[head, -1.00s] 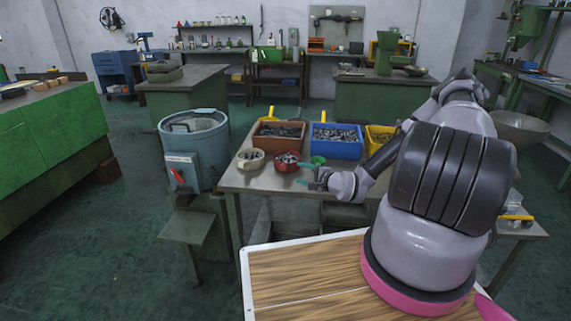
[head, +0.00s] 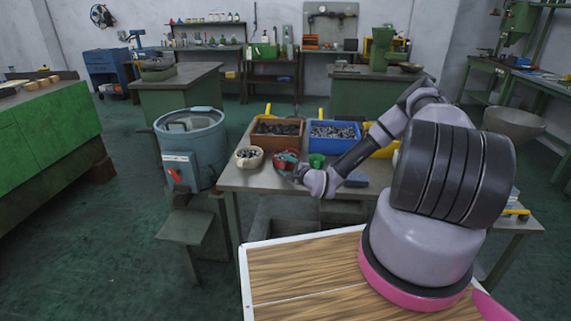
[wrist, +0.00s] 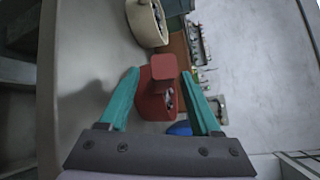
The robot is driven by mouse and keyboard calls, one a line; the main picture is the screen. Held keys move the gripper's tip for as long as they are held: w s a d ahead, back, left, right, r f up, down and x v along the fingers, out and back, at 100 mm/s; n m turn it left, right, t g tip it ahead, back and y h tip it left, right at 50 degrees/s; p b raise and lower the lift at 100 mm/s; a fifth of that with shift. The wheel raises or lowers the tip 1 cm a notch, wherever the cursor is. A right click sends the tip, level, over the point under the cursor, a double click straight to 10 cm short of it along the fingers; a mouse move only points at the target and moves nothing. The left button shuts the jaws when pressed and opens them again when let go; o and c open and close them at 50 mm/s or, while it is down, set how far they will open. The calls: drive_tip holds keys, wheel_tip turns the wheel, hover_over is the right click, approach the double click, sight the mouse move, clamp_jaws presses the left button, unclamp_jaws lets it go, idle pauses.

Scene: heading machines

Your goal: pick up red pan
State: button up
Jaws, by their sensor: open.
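The red pan (head: 288,155) stands on the metal table near its front left, partly hidden by my gripper in the head view. In the wrist view the red pan (wrist: 152,104) lies between the two teal fingers, with dark small parts inside it and a squarish red part toward the fingertips. My gripper (head: 285,168) is open at the pan, with a finger on each side of it in the wrist view (wrist: 160,74). I cannot tell whether the fingers touch it.
A cream bowl (head: 249,157) stands left of the pan and a green cup (head: 317,160) right of it. A brown crate (head: 277,141) and a blue crate (head: 335,146) stand behind. A dark blue item (head: 356,180) lies to the right. A grey-blue drum machine (head: 190,145) stands left.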

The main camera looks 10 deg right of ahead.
drive_tip(key=shift+w+a+f, duration=0.1)
drive_tip(key=shift+w+a, duration=0.05)
drive_tip(key=shift+w, duration=0.45)
clamp_jaws()
